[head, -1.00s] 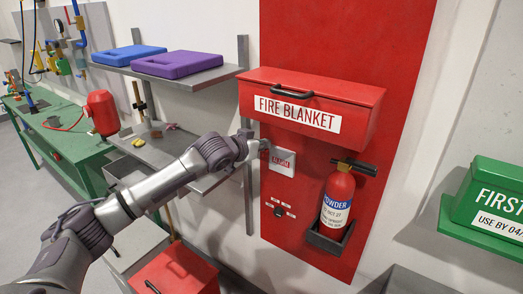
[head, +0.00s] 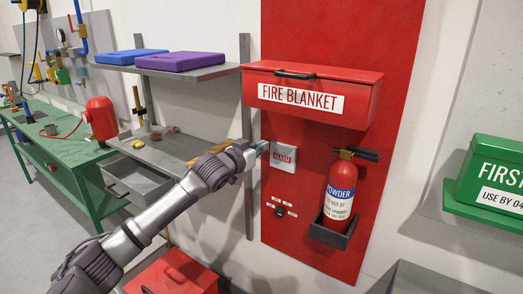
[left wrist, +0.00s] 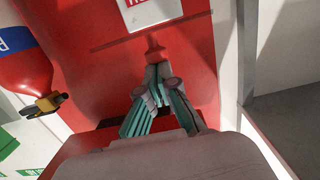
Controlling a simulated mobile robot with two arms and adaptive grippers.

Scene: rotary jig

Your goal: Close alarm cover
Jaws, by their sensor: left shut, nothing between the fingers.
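The white alarm panel (head: 285,165) with its red ALARM label is on the red wall board, below the fire blanket box. Part of it shows at the top edge of the left wrist view (left wrist: 150,14). I cannot make out its cover clearly or how far it stands open. My left gripper (head: 263,148) is at the panel's upper left edge in the head view. In the left wrist view its fingers (left wrist: 157,72) are together and empty, in front of the red board. Whether they touch the panel is not clear. My right gripper is not in view.
The red fire blanket box (head: 360,97) juts out above the panel. A fire extinguisher (head: 340,190) stands in its holder to the right, with a small dial (head: 280,211) below the panel. Grey shelves (head: 195,73) are at the left, and a green first aid box (head: 495,170) at the right.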

